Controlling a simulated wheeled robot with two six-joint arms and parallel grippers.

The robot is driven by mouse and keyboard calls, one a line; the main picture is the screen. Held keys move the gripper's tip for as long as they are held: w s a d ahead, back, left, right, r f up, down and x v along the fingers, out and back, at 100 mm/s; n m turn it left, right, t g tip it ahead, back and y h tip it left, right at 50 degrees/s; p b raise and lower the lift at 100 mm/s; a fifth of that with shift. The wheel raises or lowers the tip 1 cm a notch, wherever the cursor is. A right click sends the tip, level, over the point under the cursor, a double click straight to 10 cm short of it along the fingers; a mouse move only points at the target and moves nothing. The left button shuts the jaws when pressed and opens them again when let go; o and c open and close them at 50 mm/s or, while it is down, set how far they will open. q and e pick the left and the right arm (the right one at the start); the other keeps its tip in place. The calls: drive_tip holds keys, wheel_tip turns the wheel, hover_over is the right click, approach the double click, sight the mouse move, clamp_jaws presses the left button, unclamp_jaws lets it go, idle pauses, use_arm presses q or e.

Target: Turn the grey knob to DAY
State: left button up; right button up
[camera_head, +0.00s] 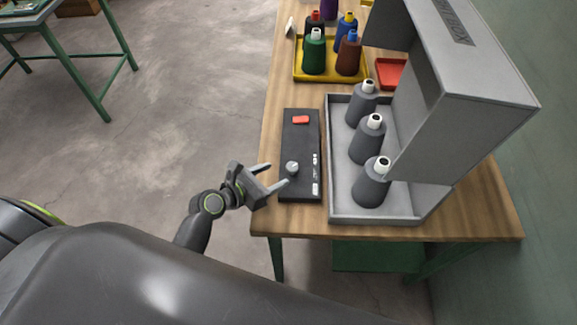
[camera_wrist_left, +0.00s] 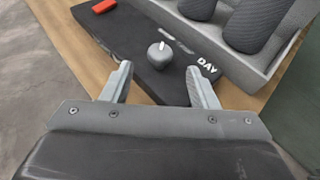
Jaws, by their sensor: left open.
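The grey knob (camera_head: 292,167) sits on a black control panel (camera_head: 300,135) near the table's left edge. The knob also shows in the left wrist view (camera_wrist_left: 160,52), with a pale pointer mark on its top. My left gripper (camera_head: 278,177) is open at the panel's left side. In the left wrist view its two fingers (camera_wrist_left: 160,88) stand apart, short of the knob, with nothing between them. My right gripper is not in view.
A red switch (camera_head: 300,119) is at the panel's far end. A grey tray (camera_head: 341,215) with grey spools stands right of the panel, under a grey housing (camera_head: 480,85). A yellow tray (camera_head: 325,78) with coloured spools is farther back.

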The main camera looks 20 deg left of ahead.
sight(290, 167)
use_arm(q)
drive_tip(key=x, duration=0.6)
drive_tip(key=shift+w+d+f, duration=0.15)
drive_tip(key=shift+w, duration=0.1)
drive_tip(key=shift+c, duration=0.4)
drive_tip(key=c, duration=0.9)
